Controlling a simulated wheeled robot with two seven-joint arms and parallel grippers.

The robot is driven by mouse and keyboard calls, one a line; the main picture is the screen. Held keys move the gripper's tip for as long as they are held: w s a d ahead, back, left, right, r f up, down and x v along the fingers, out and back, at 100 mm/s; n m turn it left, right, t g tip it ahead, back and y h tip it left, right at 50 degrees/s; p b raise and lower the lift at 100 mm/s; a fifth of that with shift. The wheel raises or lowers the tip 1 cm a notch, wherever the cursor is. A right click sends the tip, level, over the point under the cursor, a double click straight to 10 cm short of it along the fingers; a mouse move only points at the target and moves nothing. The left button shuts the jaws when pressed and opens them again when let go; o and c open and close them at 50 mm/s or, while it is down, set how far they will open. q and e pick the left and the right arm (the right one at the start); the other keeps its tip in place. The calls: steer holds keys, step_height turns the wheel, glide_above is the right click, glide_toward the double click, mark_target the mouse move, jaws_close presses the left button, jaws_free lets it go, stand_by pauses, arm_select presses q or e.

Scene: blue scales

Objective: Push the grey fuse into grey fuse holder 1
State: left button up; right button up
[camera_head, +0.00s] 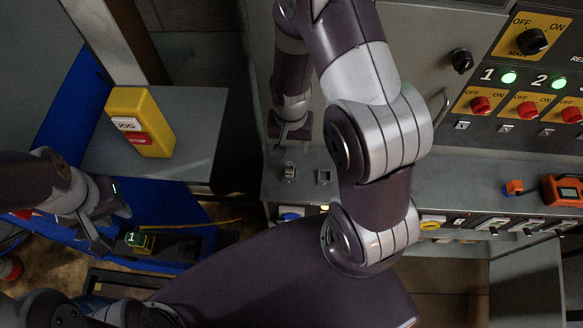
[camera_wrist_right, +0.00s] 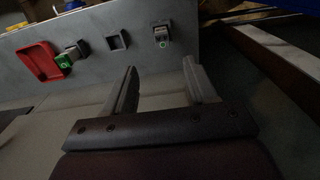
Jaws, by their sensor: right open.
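A small grey block (camera_head: 289,172), which looks like a grey fuse or its holder, stands on the grey panel just below my right gripper (camera_head: 290,135) in the head view. It also shows in the right wrist view (camera_wrist_right: 161,36), with a green mark on its face. Beside it is a square, empty-looking socket (camera_head: 324,177), also in the wrist view (camera_wrist_right: 117,40). I cannot tell which is holder 1. My left gripper (camera_head: 115,228) is open and empty at the left.
In the wrist view, a grey block with a green face (camera_wrist_right: 70,55) and a red tray (camera_wrist_right: 40,62) lie left of the socket. A yellow button box (camera_head: 152,108) stands at the left in the head view. Switches (camera_head: 480,105) line the right. My arm hides the panel's middle.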

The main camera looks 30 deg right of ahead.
mark_target(290, 166)
steer(key=f, duration=0.7)
steer(key=shift+w+a+f, duration=0.1)
steer(key=shift+w+a, duration=0.1)
steer(key=shift+w, duration=0.05)
steer(key=shift+f, duration=0.2)
arm_select(q)
steer(key=shift+w+a+f, duration=0.2)
steer(key=shift+w+a, duration=0.25)
arm_select(e)
steer(key=shift+w+a, duration=0.1)
steer(key=shift+a, duration=0.1)
steer(key=shift+d+f, duration=0.1)
steer(key=shift+f, duration=0.1)
steer(key=f+b, duration=0.1)
steer(key=f, duration=0.1)
steer(key=f+b, duration=0.1)
steer(key=f, duration=0.1)
steer(key=shift+s+d, duration=0.1)
steer(key=shift+s, duration=0.1)
steer(key=shift+f+b, duration=0.3)
steer(key=shift+f, duration=0.15)
arm_select(q)
step_height(290, 166, down, 2)
steer(key=shift+s+f, duration=0.1)
steer(key=shift+f, duration=0.05)
